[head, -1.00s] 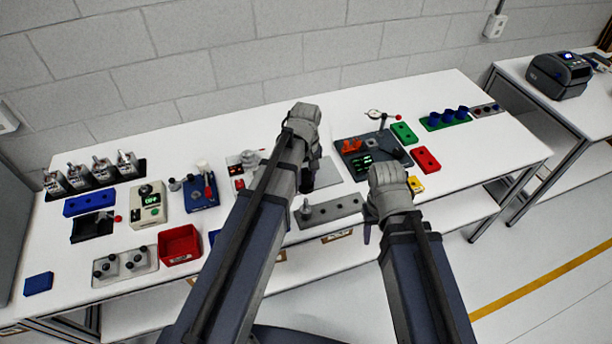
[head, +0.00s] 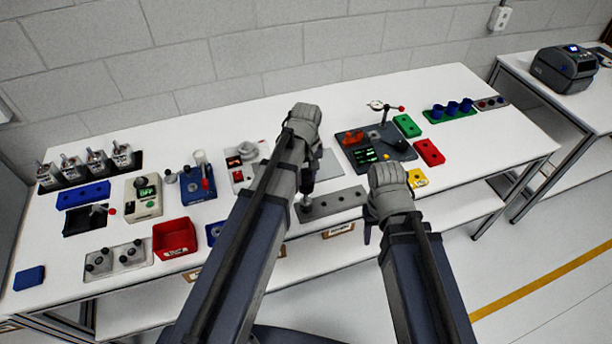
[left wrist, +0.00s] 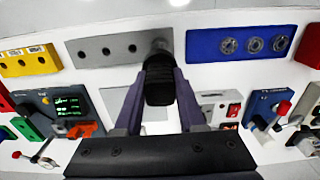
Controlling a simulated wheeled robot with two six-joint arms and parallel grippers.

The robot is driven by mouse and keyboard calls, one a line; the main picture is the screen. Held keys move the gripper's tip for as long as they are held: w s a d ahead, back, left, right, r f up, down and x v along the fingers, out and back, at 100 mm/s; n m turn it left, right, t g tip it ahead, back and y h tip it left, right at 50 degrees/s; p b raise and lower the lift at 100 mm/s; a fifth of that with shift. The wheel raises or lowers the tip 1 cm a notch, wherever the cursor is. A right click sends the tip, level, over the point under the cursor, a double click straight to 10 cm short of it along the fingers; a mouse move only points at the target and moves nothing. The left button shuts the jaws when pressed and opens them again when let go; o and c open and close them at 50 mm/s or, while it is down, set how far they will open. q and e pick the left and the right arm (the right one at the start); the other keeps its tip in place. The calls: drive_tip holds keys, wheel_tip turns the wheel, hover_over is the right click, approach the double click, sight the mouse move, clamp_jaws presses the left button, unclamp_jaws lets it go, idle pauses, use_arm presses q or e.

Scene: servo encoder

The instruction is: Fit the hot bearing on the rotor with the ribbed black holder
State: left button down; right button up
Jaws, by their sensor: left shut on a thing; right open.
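My left gripper (left wrist: 160,75) is shut on the ribbed black holder (left wrist: 159,88), which sits between its two fingers in the left wrist view. In the head view the holder (head: 308,183) shows as a dark piece below my left wrist. It is right above the metal rotor (head: 304,208) at the left end of the grey block (head: 340,202). The rotor's grey top (left wrist: 158,47) shows just past the holder in the left wrist view. I cannot tell whether they touch. No bearing is discernible at the holder. My right gripper (head: 367,234) is open, in front of the grey block's right end.
A blue block (left wrist: 240,43) with ringed parts lies beside the grey block. A red bin (head: 174,238) stands further left. A dark fixture (head: 375,146) with a green display, and red (head: 429,152) and yellow (head: 417,178) blocks, stand right.

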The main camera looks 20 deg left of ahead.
sight(306, 186)
use_arm(q)
drive_tip(key=shift+f+b, duration=1)
drive_tip(key=shift+f, duration=0.1)
drive_tip(key=shift+f, duration=0.15)
drive_tip(key=shift+f+b, duration=0.9)
drive_tip(key=shift+b, duration=0.15)
drive_tip(key=shift+f, duration=0.15)
drive_tip(key=shift+f+b, duration=0.9)
drive_tip(key=shift+b, duration=0.1)
drive_tip(key=shift+r, duration=0.1)
drive_tip(key=shift+r+p, duration=0.7)
drive_tip(key=shift+p, duration=0.05)
idle(3.7)
